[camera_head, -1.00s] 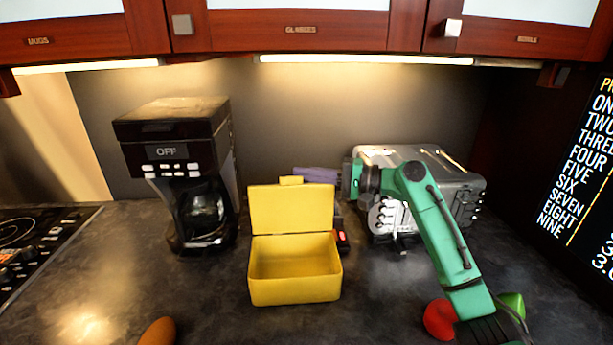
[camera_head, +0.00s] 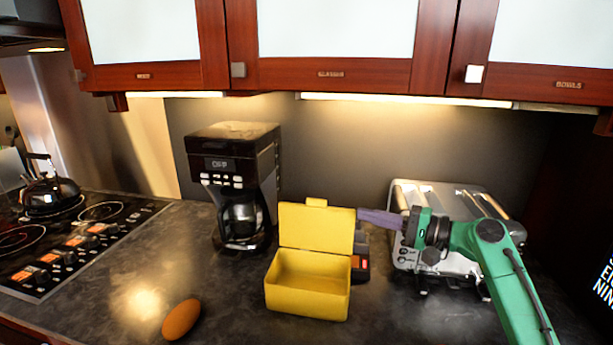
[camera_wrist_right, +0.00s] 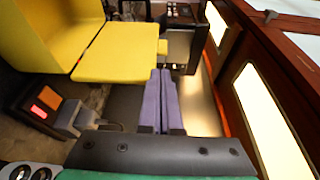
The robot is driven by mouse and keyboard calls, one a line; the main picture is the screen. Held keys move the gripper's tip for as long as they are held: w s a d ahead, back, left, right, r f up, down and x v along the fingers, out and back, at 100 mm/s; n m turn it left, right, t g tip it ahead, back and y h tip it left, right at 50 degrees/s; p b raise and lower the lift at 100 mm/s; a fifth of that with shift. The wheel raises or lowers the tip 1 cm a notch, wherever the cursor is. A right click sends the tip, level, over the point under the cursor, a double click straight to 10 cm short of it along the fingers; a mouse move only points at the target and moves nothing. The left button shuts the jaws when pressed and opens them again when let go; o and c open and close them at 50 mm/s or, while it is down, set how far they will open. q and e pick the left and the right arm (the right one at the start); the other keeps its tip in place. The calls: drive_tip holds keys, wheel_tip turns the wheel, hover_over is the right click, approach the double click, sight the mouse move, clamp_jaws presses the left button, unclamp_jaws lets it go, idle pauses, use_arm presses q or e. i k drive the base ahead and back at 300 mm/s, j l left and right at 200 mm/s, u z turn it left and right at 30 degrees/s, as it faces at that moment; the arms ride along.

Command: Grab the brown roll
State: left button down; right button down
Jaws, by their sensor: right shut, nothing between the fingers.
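The brown roll (camera_head: 181,319) lies on the dark counter near its front edge, at the lower left of the head view. My right gripper (camera_head: 362,215) is at the back of the counter, behind the yellow box's raised lid and far to the right of the roll. Its purple fingers also show in the right wrist view (camera_wrist_right: 160,75); they are shut with nothing between them. The roll does not show in the wrist view. My left gripper is not in view.
An open, empty yellow box (camera_head: 307,299) stands mid-counter. A coffee maker (camera_head: 236,160) is behind it to the left, a metal toaster (camera_head: 410,200) to the right. A stovetop (camera_head: 60,245) with a kettle (camera_head: 48,190) is at far left. Bare counter surrounds the roll.

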sight(185, 315)
drive_tip(key=k, duration=1.4)
